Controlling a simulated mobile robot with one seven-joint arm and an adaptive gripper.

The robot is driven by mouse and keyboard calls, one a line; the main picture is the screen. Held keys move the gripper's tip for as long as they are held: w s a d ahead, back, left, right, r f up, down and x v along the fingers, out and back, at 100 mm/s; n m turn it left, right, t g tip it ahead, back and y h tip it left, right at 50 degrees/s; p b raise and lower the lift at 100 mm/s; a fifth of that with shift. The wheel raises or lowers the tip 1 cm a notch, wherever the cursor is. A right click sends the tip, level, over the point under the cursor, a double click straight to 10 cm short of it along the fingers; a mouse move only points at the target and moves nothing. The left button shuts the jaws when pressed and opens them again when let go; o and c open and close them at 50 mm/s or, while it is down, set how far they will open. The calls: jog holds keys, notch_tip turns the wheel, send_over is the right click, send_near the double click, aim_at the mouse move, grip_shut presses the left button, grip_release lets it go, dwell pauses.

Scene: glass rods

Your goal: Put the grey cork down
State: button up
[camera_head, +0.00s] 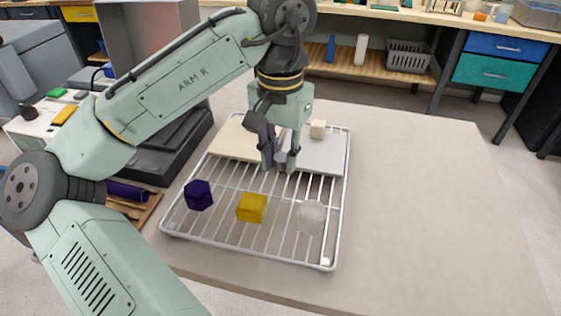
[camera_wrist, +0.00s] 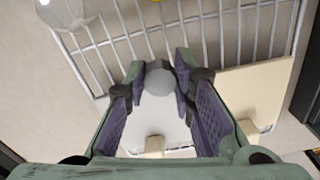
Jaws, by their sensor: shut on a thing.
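My gripper (camera_head: 279,167) is shut on the grey cork (camera_head: 281,158), with a finger on each side of it. In the wrist view the cork (camera_wrist: 160,80) shows as a grey round shape between the fingertips. It is over the wire rack (camera_head: 340,225), near the front edge of the light grey board (camera_head: 326,155). I cannot tell whether the cork touches the rack or board. A cream board (camera_head: 233,140) lies to the left. A cream cork (camera_head: 318,129) stands on the grey board; another cream cork (camera_wrist: 249,130) shows on the cream board in the wrist view.
A dark purple block (camera_head: 199,195), a yellow block (camera_head: 252,207) and a clear glass-like block (camera_head: 311,217) stand on the front of the rack. A dark grey device (camera_head: 165,145) is left of the rack. The table (camera_head: 430,200) to the right is clear.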

jog(key=shift+f, duration=1.25)
jog(key=shift+f, duration=0.15)
jog(key=o, duration=0.8)
